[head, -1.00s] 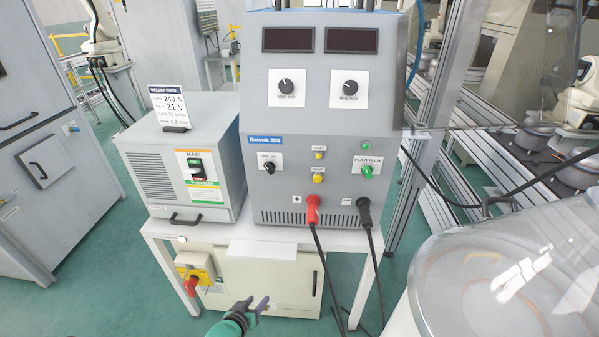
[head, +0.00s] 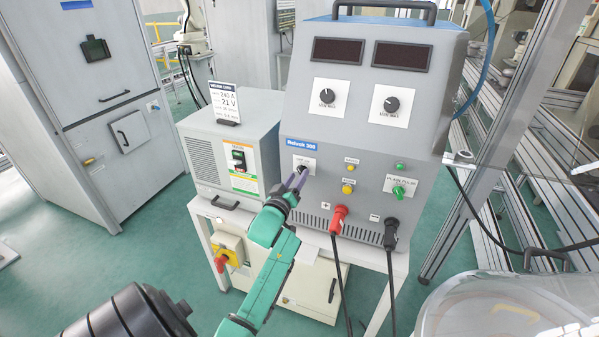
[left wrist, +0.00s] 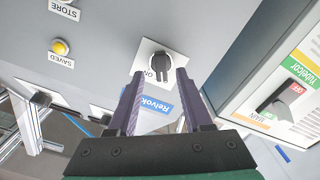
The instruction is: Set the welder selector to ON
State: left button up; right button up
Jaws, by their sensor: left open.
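The welder (head: 362,145) is a grey cabinet with a sloped panel. Its selector is a small black knob (left wrist: 161,66) on a white label in the left wrist view, with "ON" partly readable beside it. In the head view its label (head: 308,160) shows just above my fingertips. My left gripper (head: 299,180) is open, its two purple fingers pointing at the selector. In the left wrist view the fingertips (left wrist: 161,72) stand one on each side of the knob with gaps; I cannot tell the depth. The knob's setting is unclear. My right gripper is out of view.
A smaller unit (head: 208,155) with a main switch (left wrist: 282,100) stands left of the welder. Red (head: 339,217) and black (head: 391,232) plugs with cables sit below the selector's right. A yellow button (head: 348,189) is right of it. A clear-covered drum (head: 520,305) stands at lower right.

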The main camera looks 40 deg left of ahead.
pick_arm(q)
jog(key=shift+x, duration=0.95)
jog(key=shift+s, duration=0.1)
grip_shut()
jog(key=shift+m, duration=0.8)
jog(key=m, duration=0.4)
jog(key=shift+b, duration=0.4)
jog(key=m+b, duration=0.1)
jog(key=m, duration=0.5)
jog(key=shift+d, duration=0.15)
